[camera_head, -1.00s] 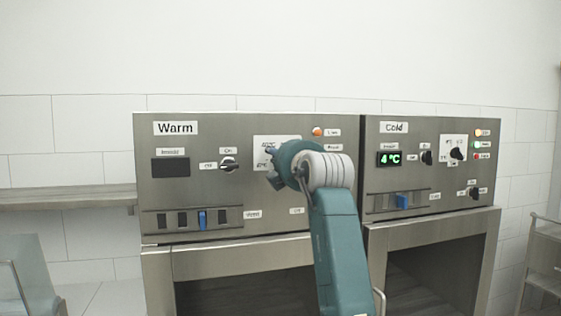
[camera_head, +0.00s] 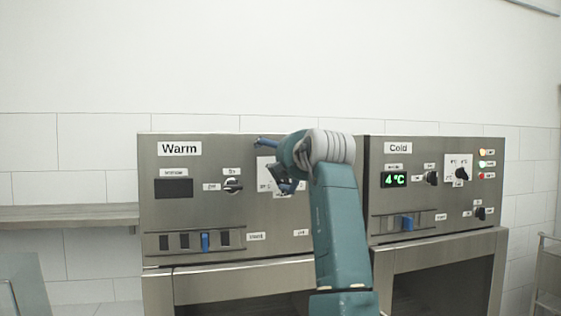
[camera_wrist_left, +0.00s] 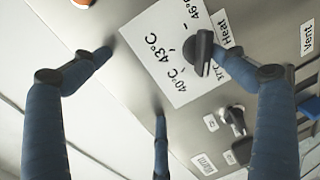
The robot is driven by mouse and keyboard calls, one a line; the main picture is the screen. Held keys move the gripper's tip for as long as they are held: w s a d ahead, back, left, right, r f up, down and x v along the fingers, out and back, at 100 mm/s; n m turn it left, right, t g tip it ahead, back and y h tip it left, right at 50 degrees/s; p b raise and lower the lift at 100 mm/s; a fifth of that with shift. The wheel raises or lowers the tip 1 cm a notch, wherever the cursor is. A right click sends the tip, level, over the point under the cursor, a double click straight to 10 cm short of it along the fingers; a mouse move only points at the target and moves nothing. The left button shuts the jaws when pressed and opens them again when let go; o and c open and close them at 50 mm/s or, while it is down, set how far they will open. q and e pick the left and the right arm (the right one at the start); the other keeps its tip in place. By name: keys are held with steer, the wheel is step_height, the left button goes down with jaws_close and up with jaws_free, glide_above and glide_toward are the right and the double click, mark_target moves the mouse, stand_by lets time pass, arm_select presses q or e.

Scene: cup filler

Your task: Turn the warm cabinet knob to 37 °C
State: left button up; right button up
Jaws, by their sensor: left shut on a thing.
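The warm cabinet knob (camera_wrist_left: 203,52) is a dark bar-shaped knob on a white dial card (camera_wrist_left: 160,50) in the left wrist view. The card reads 40, 43 and 46 °C, with 37 °C partly covered beside the knob; which mark the knob points at I cannot tell. My left gripper (camera_wrist_left: 160,85) has its blue fingers at the panel, with the right fingertip against the knob and the other two fingers apart from it. In the head view my left gripper (camera_head: 276,164) is in front of the dial card (camera_head: 266,172) and hides the knob. My right gripper is not in view.
The Warm panel (camera_head: 195,205) has a dark display (camera_head: 173,188), an on/off knob (camera_head: 232,185) and a blue slider (camera_head: 205,242). The Cold panel (camera_head: 440,160) on the right shows 4 °C. A shelf (camera_head: 70,215) is at the left.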

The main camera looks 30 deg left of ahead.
arm_select(q)
steer(key=shift+s+d+r+b, duration=0.5)
steer(key=shift+s+d, duration=0.15)
steer(key=shift+d, duration=0.15)
steer(key=c, duration=0.6)
steer(key=shift+s+d, duration=0.2)
steer(key=shift+s, duration=0.1)
steer(key=c, duration=0.4)
steer(key=b+v, duration=0.1)
steer(key=v, duration=0.2)
steer(key=b+v, duration=0.1)
steer(key=v, duration=0.3)
steer(key=f+b+v, duration=0.1)
steer(key=v, duration=0.2)
steer(key=shift+d, duration=0.4)
steer(key=shift+c, duration=0.2)
steer(key=shift+a, duration=0.1)
